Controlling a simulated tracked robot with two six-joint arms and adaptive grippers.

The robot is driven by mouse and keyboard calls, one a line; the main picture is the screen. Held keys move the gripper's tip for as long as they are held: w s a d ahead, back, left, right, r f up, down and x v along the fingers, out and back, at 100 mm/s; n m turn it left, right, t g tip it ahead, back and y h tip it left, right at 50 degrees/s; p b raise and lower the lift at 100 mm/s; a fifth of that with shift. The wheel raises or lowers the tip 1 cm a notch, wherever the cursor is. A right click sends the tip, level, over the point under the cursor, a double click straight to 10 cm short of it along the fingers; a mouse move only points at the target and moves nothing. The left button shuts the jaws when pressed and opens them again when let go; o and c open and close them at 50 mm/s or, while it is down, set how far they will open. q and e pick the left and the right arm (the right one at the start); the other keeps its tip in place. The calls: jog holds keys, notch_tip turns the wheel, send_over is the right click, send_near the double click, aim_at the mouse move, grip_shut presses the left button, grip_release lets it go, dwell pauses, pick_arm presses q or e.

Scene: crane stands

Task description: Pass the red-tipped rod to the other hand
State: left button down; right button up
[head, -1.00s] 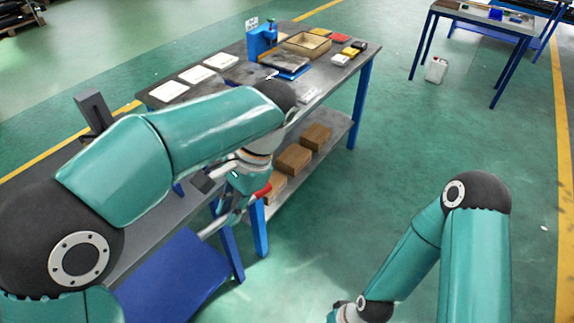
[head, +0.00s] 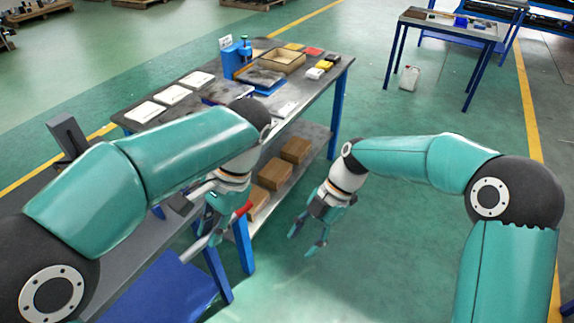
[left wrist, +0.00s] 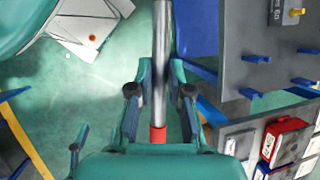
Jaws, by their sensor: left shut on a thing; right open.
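The rod is a silver bar (head: 198,246) with a red tip (head: 244,208). My left gripper (head: 213,222) is shut on it in the head view, with the red tip out to the right and the silver end down to the left. In the left wrist view the silver bar (left wrist: 162,50) runs upward between the fingers, and the red tip (left wrist: 157,135) lies near the palm. My right gripper (head: 305,242) is open and empty, to the right of the rod and apart from it, fingers pointing down.
A workbench (head: 305,103) behind the grippers bears a wooden tray (head: 282,61), a blue device (head: 238,60) and white plates. Brown boxes (head: 275,174) stand on its lower shelf. A blue panel (head: 165,283) is at lower left.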

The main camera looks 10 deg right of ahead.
jog(key=w+a+r+n+t, duration=0.1)
jog(key=w+r, duration=0.1)
jog(key=r, duration=0.5)
jog(key=w+a+r+n+t, duration=0.1)
jog(key=w+r, duration=0.1)
jog(key=r, duration=0.5)
jog(key=t+y, duration=0.1)
send_near(251, 203)
jog(key=d+r, duration=0.1)
jog(key=d, duration=0.1)
jog(key=shift+n, duration=0.5)
jog(key=x, duration=1.2)
jog(key=shift+a+r, duration=0.2)
jog(key=shift+a, duration=0.25)
jog(key=shift+s, duration=0.1)
grip_shut()
pick_arm(q)
jog(key=c, duration=1)
grip_release()
